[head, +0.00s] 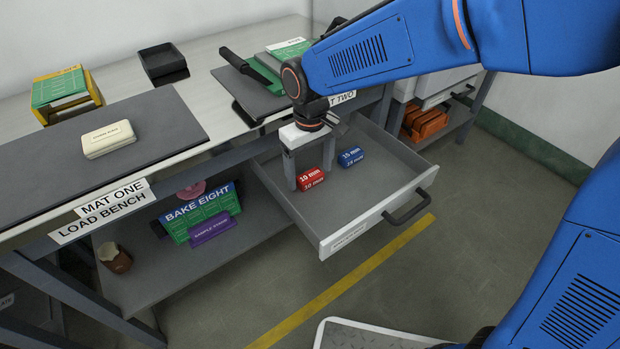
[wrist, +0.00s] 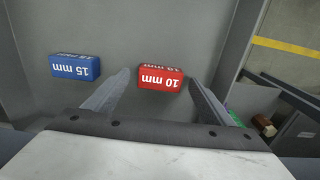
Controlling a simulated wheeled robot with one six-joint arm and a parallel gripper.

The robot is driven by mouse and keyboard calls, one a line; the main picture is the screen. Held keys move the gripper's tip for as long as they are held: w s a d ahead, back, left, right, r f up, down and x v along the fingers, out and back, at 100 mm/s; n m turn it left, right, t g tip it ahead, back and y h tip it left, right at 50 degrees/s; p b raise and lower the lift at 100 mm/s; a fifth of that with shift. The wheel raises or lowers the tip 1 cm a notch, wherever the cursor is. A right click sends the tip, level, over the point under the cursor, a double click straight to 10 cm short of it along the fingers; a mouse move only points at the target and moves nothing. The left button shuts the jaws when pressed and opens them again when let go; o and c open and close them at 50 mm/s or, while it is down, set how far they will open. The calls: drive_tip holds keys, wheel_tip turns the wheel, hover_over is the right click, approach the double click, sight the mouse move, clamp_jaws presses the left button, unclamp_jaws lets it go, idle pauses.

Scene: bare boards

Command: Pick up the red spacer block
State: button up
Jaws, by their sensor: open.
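The red spacer block (head: 310,178), marked 10 mm, lies on the floor of the open grey drawer (head: 375,205). It also shows in the wrist view (wrist: 161,78), ahead of and between the two finger lines. My gripper (head: 308,178) reaches down into the drawer, with its fingers apart and nothing held. In the head view one finger stands just left of the red block and another close behind it. In the wrist view (wrist: 158,88) the fingers flank the block, and I cannot tell whether they touch it. The blue spacer block (head: 350,157), marked 15 mm, lies beside it.
The bench top above holds a cream block (head: 108,140) on a dark mat, plus a black tray (head: 162,62). The lower shelf holds a green Bake Eight item (head: 200,212). The drawer's front floor is clear.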

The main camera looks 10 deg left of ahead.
drive_tip(key=shift+f, duration=0.6)
drive_tip(key=c, duration=1.2)
